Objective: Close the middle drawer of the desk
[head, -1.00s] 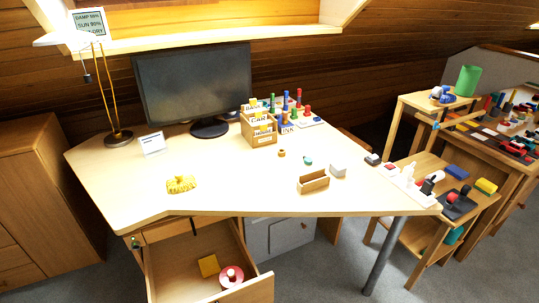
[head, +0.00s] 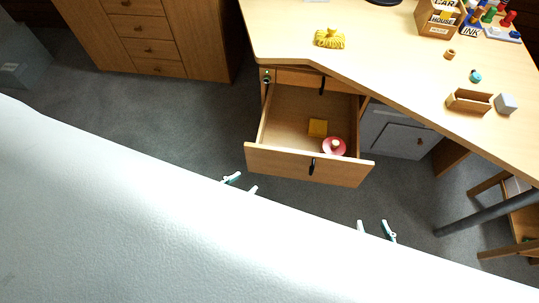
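The desk (head: 400,80) stands at the upper right of the head view. Under its left part, a wooden drawer (head: 270,156) is pulled well out, with a dark handle (head: 312,166) on its front. A yellow block (head: 317,128) and a pink round object (head: 334,147) lie inside it. A shut drawer (head: 298,78) sits above it; anything below is hidden. My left gripper (head: 241,184) is open and empty, just below the left end of the drawer front in the picture. My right gripper (head: 375,229) is open and empty, below and right of the front. Neither appears to touch the drawer.
A wooden cabinet (head: 150,40) stands at the upper left. Grey floor (head: 150,120) lies clear left of the drawer. My white body covers the lower part.

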